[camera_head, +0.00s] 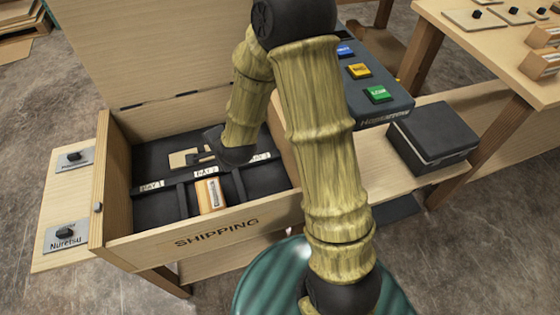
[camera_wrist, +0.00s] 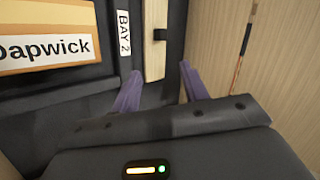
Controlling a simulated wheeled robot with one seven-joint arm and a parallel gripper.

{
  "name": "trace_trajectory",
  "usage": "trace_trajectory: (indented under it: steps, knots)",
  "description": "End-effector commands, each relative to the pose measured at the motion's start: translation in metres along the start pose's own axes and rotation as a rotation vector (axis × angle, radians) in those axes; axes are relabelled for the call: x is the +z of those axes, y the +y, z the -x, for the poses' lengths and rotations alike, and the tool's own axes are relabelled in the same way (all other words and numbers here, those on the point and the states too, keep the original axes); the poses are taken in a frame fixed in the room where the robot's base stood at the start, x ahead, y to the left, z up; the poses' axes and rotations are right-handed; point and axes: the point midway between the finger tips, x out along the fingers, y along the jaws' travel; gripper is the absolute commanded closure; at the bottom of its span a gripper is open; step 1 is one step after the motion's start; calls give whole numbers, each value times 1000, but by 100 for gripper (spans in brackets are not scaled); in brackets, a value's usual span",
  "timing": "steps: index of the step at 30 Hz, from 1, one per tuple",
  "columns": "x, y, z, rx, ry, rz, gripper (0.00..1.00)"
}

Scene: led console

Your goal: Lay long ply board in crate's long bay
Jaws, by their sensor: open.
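The open wooden crate (camera_head: 225,232) is marked SHIPPING and has dark lining, with labelled bays in front and a long bay behind them. A pale ply board (camera_head: 183,159) with a small dark knob lies in the long bay, partly hidden by my gripper (camera_head: 209,150). In the wrist view the board (camera_wrist: 153,55) shows beside the BAY 2 label, and its knob is ahead of my gripper (camera_wrist: 161,86). The two purple fingers are spread apart with nothing between them. The board appears to lie on the bay floor, apart from the fingers.
A box labelled Dapwick (camera_wrist: 45,42) sits in bay 2. The crate's raised lid (camera_head: 150,50) stands behind. Knobbed plates (camera_head: 66,236) lie at left. A button console (camera_head: 375,110) and a dark box (camera_head: 433,138) stand at right, before a table (camera_head: 500,60) with knobbed boards.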

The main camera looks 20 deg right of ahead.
Motion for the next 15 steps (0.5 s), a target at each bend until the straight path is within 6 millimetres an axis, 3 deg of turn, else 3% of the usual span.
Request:
trace_trajectory:
  steps: [6,15]
  knots:
    - [-32,19,62,192,-21,515,56]
    - [-67,64,162,448,-189,1093,56]
